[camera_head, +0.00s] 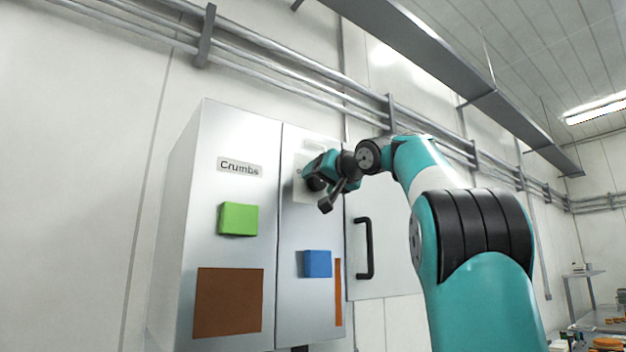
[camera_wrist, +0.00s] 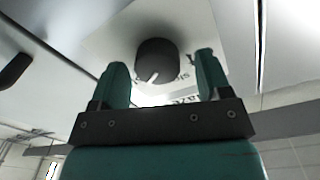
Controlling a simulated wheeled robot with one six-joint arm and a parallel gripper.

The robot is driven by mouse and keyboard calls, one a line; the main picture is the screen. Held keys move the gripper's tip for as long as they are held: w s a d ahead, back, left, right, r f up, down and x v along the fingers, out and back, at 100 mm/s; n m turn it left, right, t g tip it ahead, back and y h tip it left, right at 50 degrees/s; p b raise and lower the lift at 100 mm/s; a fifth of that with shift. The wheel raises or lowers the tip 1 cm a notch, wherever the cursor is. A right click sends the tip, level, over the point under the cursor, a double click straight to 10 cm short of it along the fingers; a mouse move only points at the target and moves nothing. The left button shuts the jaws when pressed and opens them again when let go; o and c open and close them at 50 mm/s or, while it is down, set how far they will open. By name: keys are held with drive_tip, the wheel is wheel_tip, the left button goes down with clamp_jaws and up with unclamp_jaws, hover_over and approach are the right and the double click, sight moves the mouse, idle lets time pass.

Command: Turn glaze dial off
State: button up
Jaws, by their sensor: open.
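The dial (camera_wrist: 156,62) is a round black knob with a white pointer line, set on a pale label plate (camera_wrist: 115,45) in the wrist view. Some printed letters show on the plate, partly covered by the knob and my fingers, so I cannot read the full name. My gripper (camera_wrist: 162,78) is open, with one teal finger on each side of the knob and a visible gap to each. In the head view my gripper (camera_head: 318,178) is at the upper part of the cabinet's right section (camera_head: 308,220) and hides the dial there.
The metal cabinet's left section (camera_head: 210,190) has a "Crumbs" label (camera_head: 240,167), a green block (camera_head: 238,219) and a brown panel (camera_head: 228,302). A blue block (camera_head: 317,264) and an orange strip (camera_head: 338,292) are below my gripper. A black handle (camera_head: 364,248) sticks out at right.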

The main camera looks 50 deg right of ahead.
drive_tip(key=shift+d, duration=0.15)
drive_tip(key=shift+c, duration=0.7)
drive_tip(key=c, duration=0.8)
